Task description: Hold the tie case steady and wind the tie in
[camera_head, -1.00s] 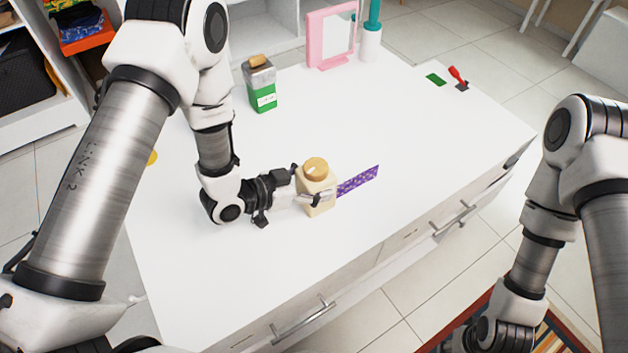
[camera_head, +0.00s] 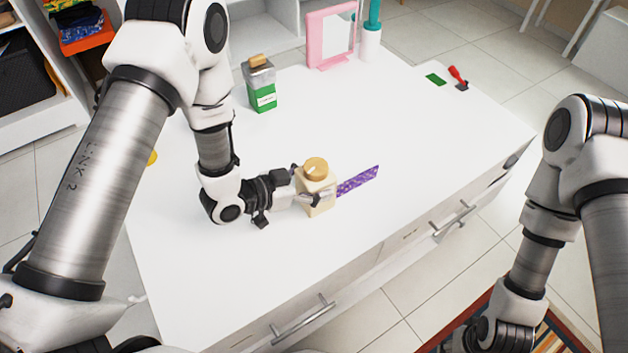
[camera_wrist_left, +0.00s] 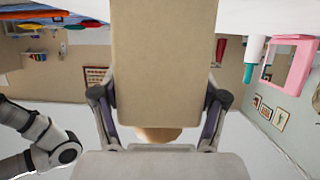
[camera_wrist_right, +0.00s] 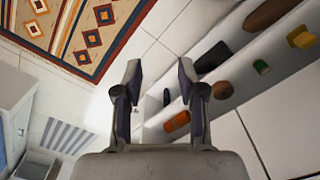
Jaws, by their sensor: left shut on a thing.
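The tie case (camera_head: 318,203) is a cream box with a round tan knob (camera_head: 316,168) on top, upright on the white table. A purple patterned tie (camera_head: 358,182) sticks out of its right side and lies toward the right. My left gripper (camera_head: 308,186) is shut on the case from the left, one finger on each side. In the left wrist view the case (camera_wrist_left: 165,60) fills the space between the fingers, with part of the knob below it. My right gripper (camera_wrist_right: 160,78) is open and empty in the right wrist view, away from the case.
A small red-handled object (camera_head: 457,76) lies at the far right. The table around the tie is clear.

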